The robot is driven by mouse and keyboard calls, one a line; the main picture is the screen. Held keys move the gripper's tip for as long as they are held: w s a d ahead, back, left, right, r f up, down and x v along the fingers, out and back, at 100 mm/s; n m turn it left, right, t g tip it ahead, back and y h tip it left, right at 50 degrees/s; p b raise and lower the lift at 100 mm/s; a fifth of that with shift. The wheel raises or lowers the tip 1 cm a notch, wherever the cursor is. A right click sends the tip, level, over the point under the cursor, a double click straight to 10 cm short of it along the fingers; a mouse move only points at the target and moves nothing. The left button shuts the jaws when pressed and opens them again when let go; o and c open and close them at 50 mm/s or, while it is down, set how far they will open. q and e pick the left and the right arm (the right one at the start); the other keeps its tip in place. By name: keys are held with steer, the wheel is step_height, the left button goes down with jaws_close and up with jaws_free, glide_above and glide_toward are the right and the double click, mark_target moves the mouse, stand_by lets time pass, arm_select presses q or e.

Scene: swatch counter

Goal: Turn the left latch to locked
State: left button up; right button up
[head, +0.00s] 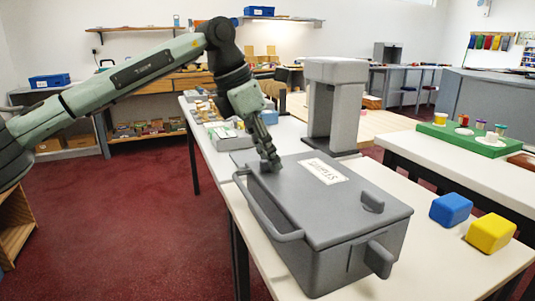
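A grey case (300,226) with a closed lid and a white label (323,171) lies on the white table. One latch, a grey knob (372,202), stands on the lid's right part. My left gripper (270,161) points down at the lid's far left part, its fingertips at the lid surface. The left latch appears to be at the fingertips and is mostly or wholly hidden by them. I cannot tell whether the fingers hold it or which way it is turned. My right gripper is not in view.
A bar handle (262,217) runs along the case's left side, and a grey block-like part (380,258) sticks out at the right end. Blue (451,209) and yellow (491,232) blocks lie to the right. A grey stand (334,105) rises behind the case.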

arm_select(q)
steer(key=v, duration=1.2)
steer(key=shift+s+f, duration=0.1)
